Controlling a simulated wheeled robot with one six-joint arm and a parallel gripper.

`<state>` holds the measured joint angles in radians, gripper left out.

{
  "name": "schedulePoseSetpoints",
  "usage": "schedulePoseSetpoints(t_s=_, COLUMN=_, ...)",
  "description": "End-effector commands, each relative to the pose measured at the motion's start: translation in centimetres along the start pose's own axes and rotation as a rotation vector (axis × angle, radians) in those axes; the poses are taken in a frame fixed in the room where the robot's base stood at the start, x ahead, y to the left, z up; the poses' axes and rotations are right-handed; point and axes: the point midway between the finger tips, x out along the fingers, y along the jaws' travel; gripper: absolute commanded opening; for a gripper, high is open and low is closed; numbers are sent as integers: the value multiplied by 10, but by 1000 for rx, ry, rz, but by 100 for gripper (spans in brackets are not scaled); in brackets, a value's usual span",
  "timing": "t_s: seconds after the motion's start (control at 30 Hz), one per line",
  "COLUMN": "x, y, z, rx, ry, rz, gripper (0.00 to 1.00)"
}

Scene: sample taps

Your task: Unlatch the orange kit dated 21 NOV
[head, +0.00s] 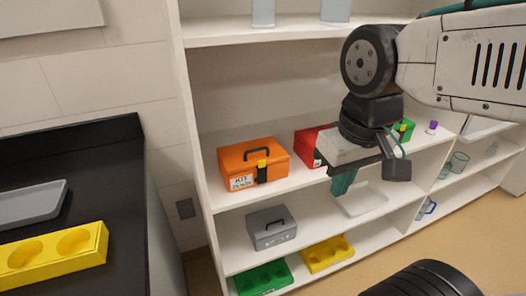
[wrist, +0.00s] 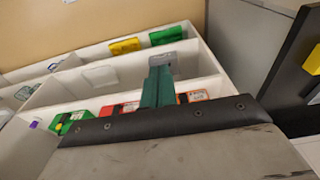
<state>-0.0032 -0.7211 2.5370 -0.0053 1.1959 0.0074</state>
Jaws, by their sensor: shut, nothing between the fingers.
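The orange kit (head: 253,166) stands on the upper shelf at the left in the head view. In the wrist view part of the orange kit (wrist: 193,97) shows behind my gripper. My gripper (head: 343,184) is right of the orange kit, in front of the red kit, apart from the orange one. Its green fingers, also in the wrist view (wrist: 158,88), are together and empty.
A red kit (head: 308,146) and a green kit (head: 404,129) stand further right on the same shelf. A grey kit (head: 271,227) is below, above green (head: 264,279) and yellow (head: 327,254) trays. A black counter (head: 120,160) stands left, with a yellow holder (head: 55,258).

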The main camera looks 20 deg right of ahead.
Motion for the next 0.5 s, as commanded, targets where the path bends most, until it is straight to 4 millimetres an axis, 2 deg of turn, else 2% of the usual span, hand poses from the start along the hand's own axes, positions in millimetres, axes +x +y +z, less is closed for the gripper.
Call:
schedulePoseSetpoints(t_s=0.17, x=3, y=-5, z=-69, rx=-2, ry=47, rz=3, gripper=0)
schedulePoseSetpoints(t_s=0.27, x=11, y=-10, z=-119, rx=-1, ry=88, rz=4, gripper=0)
schedulePoseSetpoints(t_s=0.4, x=28, y=-18, z=-181, rx=-1, ry=142, rz=2, gripper=0)
schedulePoseSetpoints(t_s=0.5, x=40, y=-24, z=-214, rx=-3, ry=172, rz=0, gripper=0)
